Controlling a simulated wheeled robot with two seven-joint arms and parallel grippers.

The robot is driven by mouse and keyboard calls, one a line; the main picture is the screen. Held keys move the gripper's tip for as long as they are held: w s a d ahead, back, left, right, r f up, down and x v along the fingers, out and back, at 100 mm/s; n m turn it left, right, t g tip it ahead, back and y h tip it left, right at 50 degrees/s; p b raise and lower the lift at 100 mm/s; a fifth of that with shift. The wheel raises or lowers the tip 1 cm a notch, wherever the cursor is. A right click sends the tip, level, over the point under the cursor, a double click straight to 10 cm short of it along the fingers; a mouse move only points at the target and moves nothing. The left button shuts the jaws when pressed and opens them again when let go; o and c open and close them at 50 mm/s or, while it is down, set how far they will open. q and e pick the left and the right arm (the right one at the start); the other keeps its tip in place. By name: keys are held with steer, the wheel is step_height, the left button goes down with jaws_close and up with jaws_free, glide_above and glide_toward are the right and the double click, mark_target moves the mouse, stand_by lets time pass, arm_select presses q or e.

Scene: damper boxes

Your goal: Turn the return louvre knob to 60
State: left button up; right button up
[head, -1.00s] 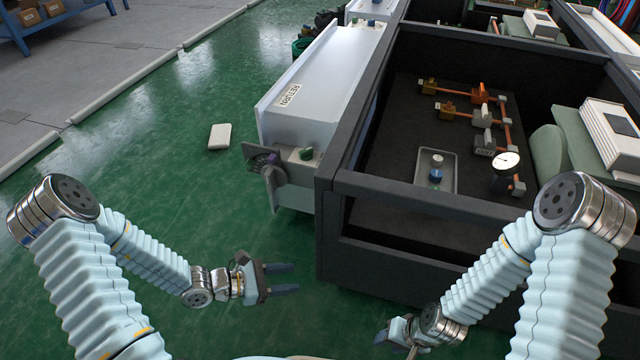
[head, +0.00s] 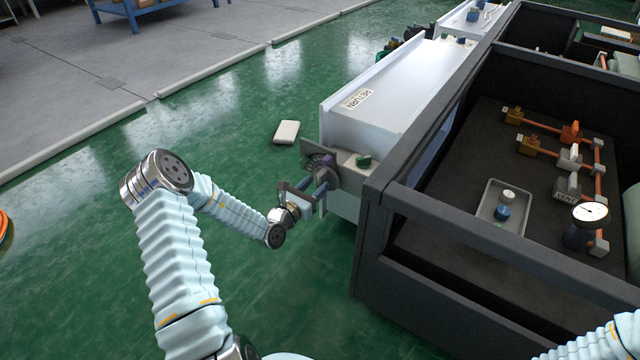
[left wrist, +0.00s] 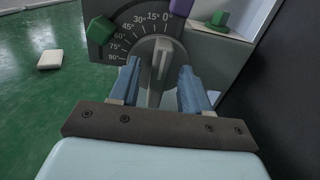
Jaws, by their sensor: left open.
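The RETURN box (head: 385,105) is a long white housing beside the dark frame, with a grey dial plate at its near end. In the left wrist view the dial plate (left wrist: 105,45) carries a scale from 0 to 90, and the grey louvre knob (left wrist: 157,65) has a raised bar. The bar's white line points up, near 0. A green block (left wrist: 100,30) sits outside the scale near 60 to 75; a purple block (left wrist: 179,5) sits near 0. My left gripper (head: 324,190) is open, its blue fingers (left wrist: 160,85) on either side of the knob bar, with gaps visible. My right gripper is out of view.
The dark-walled frame (head: 400,195) stands close to the right of the dial. Inside are a tray (head: 485,220), copper pipes and a gauge (head: 590,212).

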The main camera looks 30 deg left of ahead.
arm_select(q)
steer(key=shift+w+d, duration=0.1)
steer(key=shift+w, duration=1.15)
jaws_close()
